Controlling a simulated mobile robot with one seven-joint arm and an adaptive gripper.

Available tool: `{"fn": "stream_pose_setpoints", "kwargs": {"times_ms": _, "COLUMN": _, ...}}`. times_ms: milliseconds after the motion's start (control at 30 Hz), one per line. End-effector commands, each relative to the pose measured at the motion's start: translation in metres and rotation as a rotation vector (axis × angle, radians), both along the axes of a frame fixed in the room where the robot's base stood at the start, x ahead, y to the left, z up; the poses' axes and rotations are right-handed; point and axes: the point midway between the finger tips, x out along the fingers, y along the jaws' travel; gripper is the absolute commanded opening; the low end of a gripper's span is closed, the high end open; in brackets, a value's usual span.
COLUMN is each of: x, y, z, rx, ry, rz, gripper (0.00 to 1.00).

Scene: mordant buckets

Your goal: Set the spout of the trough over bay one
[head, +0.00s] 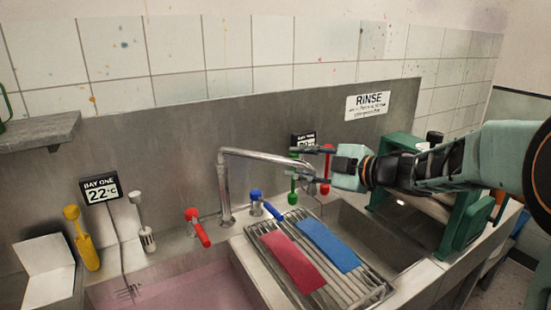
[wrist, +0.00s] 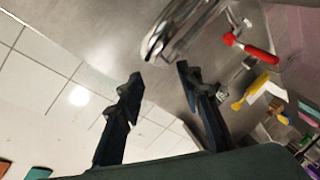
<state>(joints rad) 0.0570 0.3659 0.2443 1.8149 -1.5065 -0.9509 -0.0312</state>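The metal spout (head: 265,157) rises from the back ledge in the head view and runs to the right, its free end over the far part of the draining rack. Bay one (head: 175,292) is the basin at lower left with pinkish liquid, beneath the BAY ONE sign (head: 100,189). My gripper (head: 299,163) is open near the spout's free end, one finger above it and one below in the picture. In the wrist view the spout (wrist: 165,30) lies just beyond my open, empty fingertips (wrist: 159,73). I cannot tell whether they touch it.
A red-handled tap (head: 198,228) and a blue-handled tap (head: 266,204) stand beside the spout's base. Green and red handles (head: 326,176) are close to my gripper. The rack (head: 355,283) holds a red cloth and a blue cloth. A green frame (head: 465,222) stands at right.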

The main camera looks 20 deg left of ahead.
Motion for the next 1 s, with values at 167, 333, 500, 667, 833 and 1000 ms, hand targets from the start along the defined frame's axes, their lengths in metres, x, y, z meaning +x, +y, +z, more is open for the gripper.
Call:
{"fn": "stream_pose_setpoints", "kwargs": {"times_ms": 167, "x": 0.012, "y": 0.033, "z": -0.008, "rx": 0.001, "ry": 0.001, "rz": 0.001, "gripper": 0.33}}
{"fn": "stream_pose_setpoints", "kwargs": {"times_ms": 333, "x": 0.024, "y": 0.06, "z": -0.014, "rx": 0.002, "ry": 0.002, "rz": -0.002, "gripper": 0.33}}
{"fn": "stream_pose_setpoints", "kwargs": {"times_ms": 500, "x": 0.031, "y": 0.076, "z": -0.018, "rx": 0.002, "ry": 0.0, "rz": -0.003, "gripper": 0.33}}
{"fn": "stream_pose_setpoints", "kwargs": {"times_ms": 667, "x": 0.033, "y": 0.082, "z": -0.019, "rx": 0.001, "ry": 0.0, "rz": -0.004, "gripper": 0.33}}
{"fn": "stream_pose_setpoints", "kwargs": {"times_ms": 833, "x": 0.034, "y": 0.082, "z": -0.019, "rx": 0.001, "ry": 0.0, "rz": -0.004, "gripper": 0.33}}
{"fn": "stream_pose_setpoints", "kwargs": {"times_ms": 1000, "x": 0.034, "y": 0.081, "z": -0.019, "rx": 0.001, "ry": -0.001, "rz": -0.006, "gripper": 0.2}}
